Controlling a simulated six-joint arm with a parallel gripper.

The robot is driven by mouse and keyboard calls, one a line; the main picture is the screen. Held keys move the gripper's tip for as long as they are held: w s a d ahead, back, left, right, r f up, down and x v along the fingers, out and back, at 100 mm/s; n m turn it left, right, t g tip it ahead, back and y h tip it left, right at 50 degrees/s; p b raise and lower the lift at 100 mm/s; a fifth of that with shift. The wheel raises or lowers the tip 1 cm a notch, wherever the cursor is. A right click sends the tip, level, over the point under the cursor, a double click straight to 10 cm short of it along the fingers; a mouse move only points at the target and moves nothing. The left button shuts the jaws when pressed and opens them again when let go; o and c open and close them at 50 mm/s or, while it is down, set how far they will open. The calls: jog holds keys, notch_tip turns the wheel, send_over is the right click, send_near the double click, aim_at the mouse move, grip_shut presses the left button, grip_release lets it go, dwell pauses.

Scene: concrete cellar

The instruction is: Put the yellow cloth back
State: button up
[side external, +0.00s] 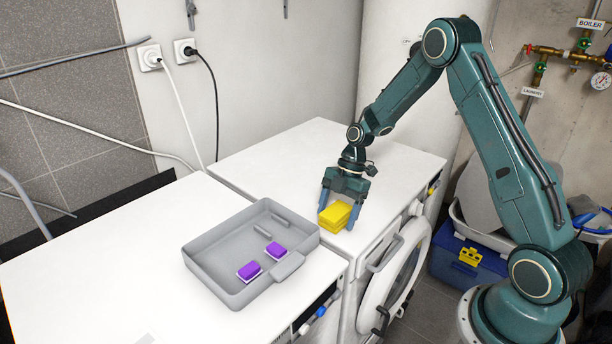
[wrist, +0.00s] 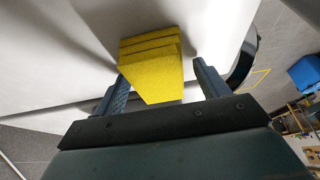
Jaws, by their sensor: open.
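The yellow cloth (side external: 335,215) is a folded, layered block on the white top of the right-hand machine, close to its front edge. My gripper (side external: 342,205) is open and low over it, with one finger on each side. In the wrist view, the yellow cloth (wrist: 152,68) lies between the two fingers of my gripper (wrist: 160,88). The left finger is very near the cloth, and a gap shows on the right. I cannot tell whether the left finger touches it.
A grey tray (side external: 205,280) with a handle stands left of the cloth, holding two purple-and-white sponges (side external: 249,270) and grey pieces. The white top behind my gripper is clear. A round washer door (side external: 395,265) stands open below the front edge. A blue box (side external: 465,265) is on the floor.

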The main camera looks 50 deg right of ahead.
jog(key=shift+r, duration=0.15)
jog(key=v, duration=1.2)
dwell(0.5)
jog(key=s+a+r+m+t+h, duration=0.2)
jog(key=s+a+r+m+h, duration=0.1)
jog(key=s+a+r+m, duration=0.8)
jog(key=s+a+r+m+t, duration=0.1)
jog(key=s+m, duration=0.2)
jog(key=s, duration=0.4)
jog(key=s+a+r+m+t+h, duration=0.1)
jog(key=s+r+m+t, duration=0.1)
jog(key=s+m, duration=0.2)
jog(key=shift+s+r+t, duration=0.3)
jog(key=shift+s, duration=1.25)
